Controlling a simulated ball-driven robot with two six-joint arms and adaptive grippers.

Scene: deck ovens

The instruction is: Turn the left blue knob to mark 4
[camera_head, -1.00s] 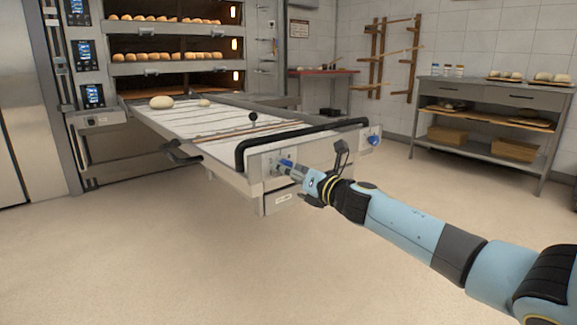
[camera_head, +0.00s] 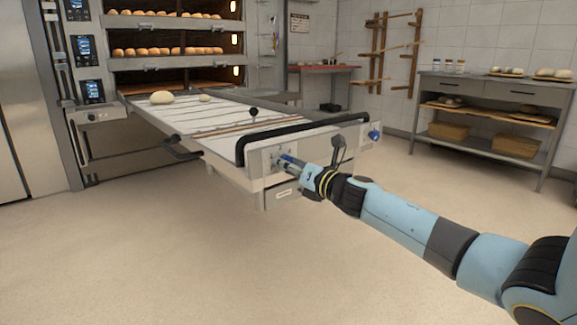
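The left blue knob (camera_head: 286,158) is on the front panel (camera_head: 258,160) of the pulled-out loader, at its left end. My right gripper (camera_head: 294,164) comes in from the right with its narrow tips at this knob. The tips and the arm partly cover the knob, so its pointer and marks cannot be read. Whether the fingers are closed on it or only around it is too small to tell. The right blue knob (camera_head: 375,135) is at the panel's other end, clear of the gripper. My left gripper is out of view.
A black handle bar (camera_head: 290,134) runs above the panel. Two dough pieces (camera_head: 161,97) lie on the loader's white belt (camera_head: 185,117), which leads to the deck oven (camera_head: 173,60). A shelf table (camera_head: 480,85) stands at the right. The floor in front is clear.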

